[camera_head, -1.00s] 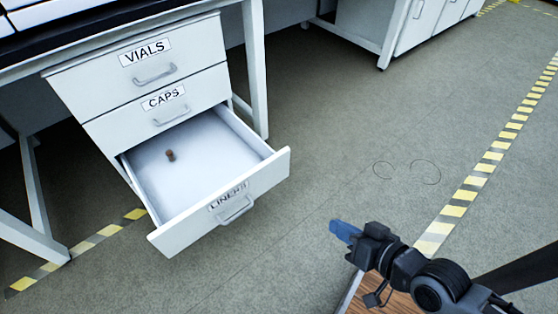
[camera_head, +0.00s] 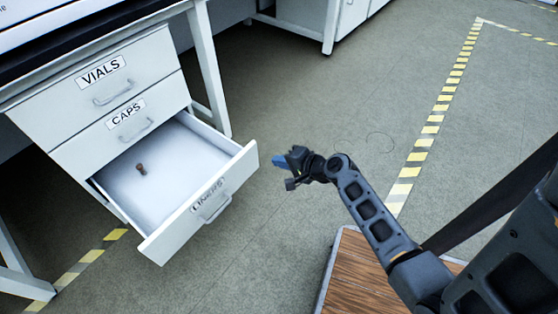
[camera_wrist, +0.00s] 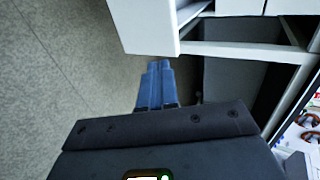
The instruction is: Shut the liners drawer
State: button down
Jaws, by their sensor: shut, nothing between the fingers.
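The liners drawer (camera_head: 205,203) is the lowest of three drawers and stands pulled well out, its front facing the lower right. It has a bar handle (camera_head: 215,208) and a "LINERS" label, and a small brown object (camera_head: 141,169) lies inside it. My gripper (camera_head: 279,160) is just right of the drawer front's right end, with a small gap seen in the head view. Its blue fingers are shut together and empty. In the wrist view the fingers (camera_wrist: 159,68) point toward a white drawer corner (camera_wrist: 150,30); whether they touch it I cannot tell.
The vials drawer (camera_head: 98,82) and caps drawer (camera_head: 122,120) above are shut. A white bench leg (camera_head: 207,70) stands behind the open drawer. Open floor (camera_head: 320,100) with a yellow-striped line (camera_head: 430,130) lies to the right.

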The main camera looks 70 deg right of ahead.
aim_at(248, 151)
jog(key=x, duration=0.3)
jog(key=b+x, duration=0.1)
jog(key=x, duration=0.2)
jog(key=r+b+x, duration=0.1)
jog(key=x, duration=0.2)
jog(key=shift+w+d+f, duration=0.1)
jog(key=shift+w, duration=0.25)
jog(key=shift+w+d, duration=0.2)
jog(key=shift+w, duration=0.5)
jog(key=shift+w, duration=0.1)
